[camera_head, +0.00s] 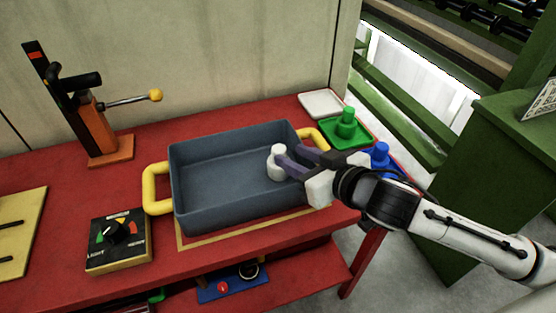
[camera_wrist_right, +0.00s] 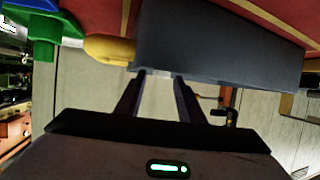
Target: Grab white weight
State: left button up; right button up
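The white weight (camera_head: 276,164) is a small pale cylinder with a narrower knob on top. In the head view it stands upright inside the grey-blue bin (camera_head: 205,214), toward the bin's right side. My right gripper (camera_head: 288,155) reaches in over the bin's right end, with its dark fingers apart. The fingertips are close beside the weight, and I cannot tell if they touch it. In the wrist view the fingers (camera_wrist_right: 160,76) are parted with a pale patch between them; I cannot tell if that is the weight. My left gripper is not in view.
The bin has yellow handles and sits on the red table (camera_head: 60,174). A green weight (camera_head: 346,124) and a blue weight (camera_head: 380,155) stand to its right, near a white pad (camera_head: 321,104). A dial box (camera_head: 118,240) and a lever device (camera_head: 100,130) stand left.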

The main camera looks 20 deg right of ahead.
aim_at(283, 152)
jog(key=shift+x, duration=3.05)
jog(key=shift+a+r, duration=0.1)
jog(key=shift+a, duration=0.05)
jog(key=shift+r, duration=0.1)
grip_shut()
